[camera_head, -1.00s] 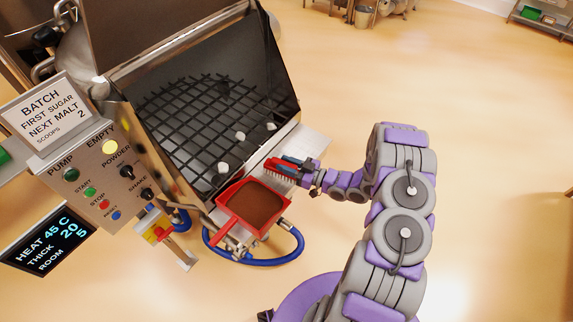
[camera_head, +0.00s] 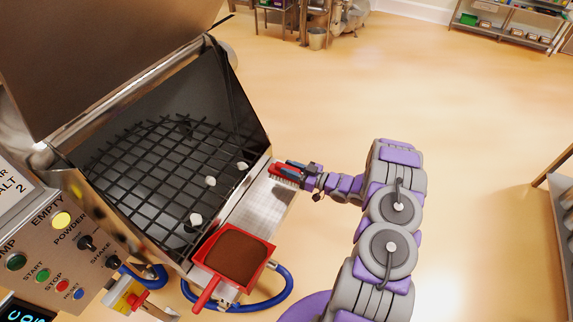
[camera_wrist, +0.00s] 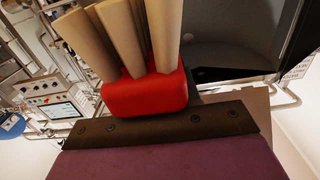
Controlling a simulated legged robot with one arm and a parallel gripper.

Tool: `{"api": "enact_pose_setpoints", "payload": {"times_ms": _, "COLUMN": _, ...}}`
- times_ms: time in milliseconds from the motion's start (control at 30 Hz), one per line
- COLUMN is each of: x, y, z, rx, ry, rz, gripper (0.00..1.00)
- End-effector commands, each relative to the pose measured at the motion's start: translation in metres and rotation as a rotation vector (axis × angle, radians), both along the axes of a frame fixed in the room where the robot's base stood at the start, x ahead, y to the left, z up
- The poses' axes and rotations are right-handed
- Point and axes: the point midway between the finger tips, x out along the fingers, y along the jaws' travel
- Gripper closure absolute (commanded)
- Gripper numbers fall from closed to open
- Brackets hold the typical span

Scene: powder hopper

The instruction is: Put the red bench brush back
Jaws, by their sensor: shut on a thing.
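The red bench brush (camera_head: 283,171) is in my gripper (camera_head: 305,175), over the right end of the metal ledge in front of the hopper. Its bristles point down toward the ledge; I cannot tell whether they touch it. In the wrist view the brush's red block (camera_wrist: 147,93) and thick pale bristles (camera_wrist: 118,38) fill the upper middle, close to the dark jaw edge. My gripper is shut on the brush. Its fingertips are partly hidden.
A red dustpan (camera_head: 235,255) with brown powder sits on the ledge's near end. The metal ledge (camera_head: 255,200) is bare between dustpan and brush. The hopper's black grate (camera_head: 150,180) holds several white lumps. A blue hose (camera_head: 285,290) loops below. Open floor lies right.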

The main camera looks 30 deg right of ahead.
Motion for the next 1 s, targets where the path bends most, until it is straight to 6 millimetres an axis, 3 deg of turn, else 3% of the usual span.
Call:
{"api": "enact_pose_setpoints", "payload": {"times_ms": 200, "x": 0.047, "y": -0.013, "z": -0.007, "rx": 0.001, "ry": -0.006, "rz": 0.001, "gripper": 1.00}}
{"api": "enact_pose_setpoints", "payload": {"times_ms": 400, "x": 0.067, "y": -0.017, "z": -0.007, "rx": 0.000, "ry": -0.002, "rz": 0.001, "gripper": 1.00}}
{"api": "enact_pose_setpoints", "payload": {"times_ms": 567, "x": 0.069, "y": -0.017, "z": -0.013, "rx": 0.000, "ry": -0.001, "rz": 0.000, "gripper": 1.00}}
{"api": "enact_pose_setpoints", "payload": {"times_ms": 800, "x": 0.069, "y": -0.018, "z": -0.044, "rx": 0.004, "ry": 0.000, "rz": 0.000, "gripper": 1.00}}
{"api": "enact_pose_setpoints", "payload": {"times_ms": 1000, "x": 0.069, "y": -0.019, "z": -0.042, "rx": 0.004, "ry": 0.000, "rz": -0.001, "gripper": 1.00}}
